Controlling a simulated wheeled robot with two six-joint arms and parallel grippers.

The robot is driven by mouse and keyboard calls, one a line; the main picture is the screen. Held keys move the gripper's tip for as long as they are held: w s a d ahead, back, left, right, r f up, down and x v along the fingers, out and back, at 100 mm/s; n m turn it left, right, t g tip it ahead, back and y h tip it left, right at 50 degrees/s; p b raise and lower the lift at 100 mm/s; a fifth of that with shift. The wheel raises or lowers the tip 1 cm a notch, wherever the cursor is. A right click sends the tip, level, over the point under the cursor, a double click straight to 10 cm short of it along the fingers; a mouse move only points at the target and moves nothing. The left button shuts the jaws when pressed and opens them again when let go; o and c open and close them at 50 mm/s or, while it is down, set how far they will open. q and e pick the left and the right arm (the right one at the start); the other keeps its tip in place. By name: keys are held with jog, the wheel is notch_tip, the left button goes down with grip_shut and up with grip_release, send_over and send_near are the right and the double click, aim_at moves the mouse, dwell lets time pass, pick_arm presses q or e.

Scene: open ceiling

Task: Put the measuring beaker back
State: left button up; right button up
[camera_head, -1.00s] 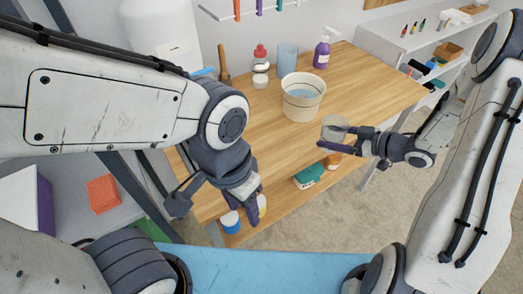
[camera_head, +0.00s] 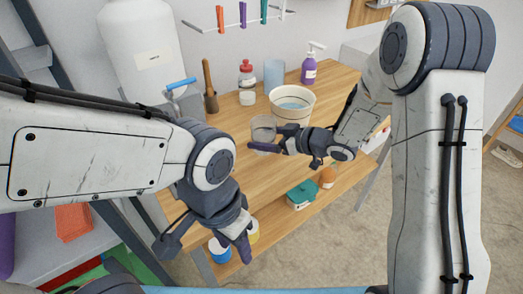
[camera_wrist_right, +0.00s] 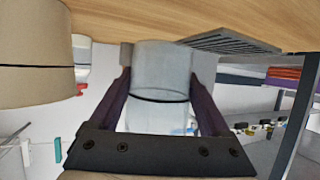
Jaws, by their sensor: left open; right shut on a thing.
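The measuring beaker (camera_head: 263,128) is a small clear cup in front and to the left of the cream bucket of water (camera_head: 293,104). My right gripper (camera_head: 272,140) is shut on it, with a finger on each side; in the right wrist view the beaker (camera_wrist_right: 160,72) fills the space between the fingers. The beaker is over the wooden tabletop (camera_head: 240,165); I cannot tell whether it touches the top. My left gripper (camera_head: 241,248) is open and empty, pointing down at the table's near left edge.
At the back stand a wooden-handled tool (camera_head: 209,88), a red-topped bottle (camera_head: 246,73), a bluish clear cylinder (camera_head: 273,74) and a purple pump bottle (camera_head: 309,66). A large white container (camera_head: 145,60) is back left. The lower shelf holds a teal-lidded box (camera_head: 302,194). The tabletop's middle is clear.

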jog(key=shift+a+f, duration=0.25)
jog(key=shift+f, duration=1.9)
jog(key=shift+f, duration=0.15)
jog(key=o, duration=1.5)
